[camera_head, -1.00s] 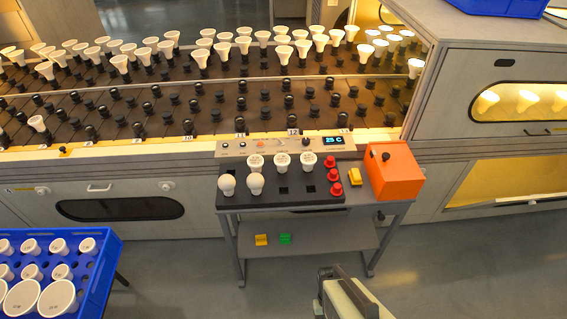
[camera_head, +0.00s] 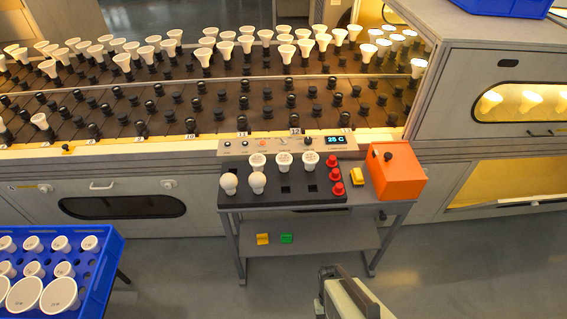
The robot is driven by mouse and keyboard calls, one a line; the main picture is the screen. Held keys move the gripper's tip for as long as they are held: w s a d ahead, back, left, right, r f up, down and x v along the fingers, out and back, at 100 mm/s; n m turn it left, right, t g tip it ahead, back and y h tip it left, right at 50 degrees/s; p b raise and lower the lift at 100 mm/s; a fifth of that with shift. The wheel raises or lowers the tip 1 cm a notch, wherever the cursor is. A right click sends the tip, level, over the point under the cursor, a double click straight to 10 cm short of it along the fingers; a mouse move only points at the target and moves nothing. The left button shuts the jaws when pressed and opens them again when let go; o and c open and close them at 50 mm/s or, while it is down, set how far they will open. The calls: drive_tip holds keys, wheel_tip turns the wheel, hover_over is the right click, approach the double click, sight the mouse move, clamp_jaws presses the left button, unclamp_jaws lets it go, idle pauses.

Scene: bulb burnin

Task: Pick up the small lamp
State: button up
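Several small white lamps stand in the blue crate (camera_head: 101,277) at the lower left, such as a small lamp (camera_head: 61,244) in its back row. Larger white lamps (camera_head: 59,295) stand at the crate's front. On the black board (camera_head: 285,198) of the cart are three flat-faced white lamps, one of them a lamp (camera_head: 310,160) at the right, and two round bulbs (camera_head: 229,183). I cannot tell which one is the small lamp meant. A part of my arm shows at the bottom centre; my gripper's fingers are not visible.
A large rack (camera_head: 150,105) with many black sockets, several holding white lamps, fills the back. Red caps (camera_head: 336,174), a yellow block (camera_head: 360,176) and an orange box (camera_head: 392,172) are at the cart's right. The floor between crate and cart is clear.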

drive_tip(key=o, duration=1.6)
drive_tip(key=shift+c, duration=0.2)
